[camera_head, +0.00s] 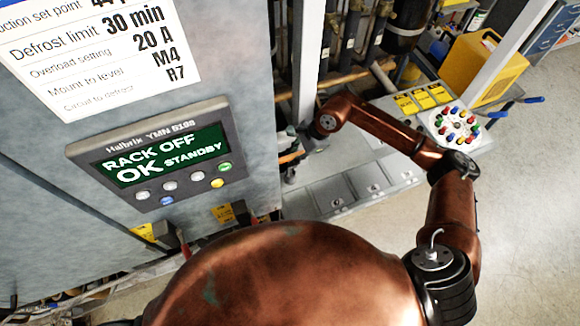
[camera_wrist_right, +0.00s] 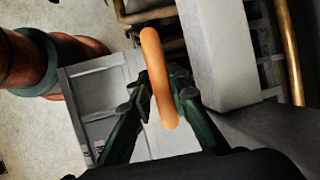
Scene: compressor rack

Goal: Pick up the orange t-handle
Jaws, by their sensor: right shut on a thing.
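The orange t-handle (camera_wrist_right: 157,75) shows as a rounded orange bar between the fingers in the right wrist view. Its stem is not visible there. In the head view a small part of the orange t-handle (camera_head: 291,157) shows beside the grey cabinet's edge. My right gripper (camera_wrist_right: 160,90) is shut on the t-handle, with one dark green finger on each side of the bar. In the head view my right gripper (camera_head: 291,143) is small and partly hidden by the cabinet edge. My left gripper is not in view.
A grey cabinet (camera_head: 235,60) with a display panel (camera_head: 160,160) stands close on the left. A yellow case (camera_head: 480,68) stands at the upper right. Pipes (camera_head: 345,75) rise behind. Floor at right is clear.

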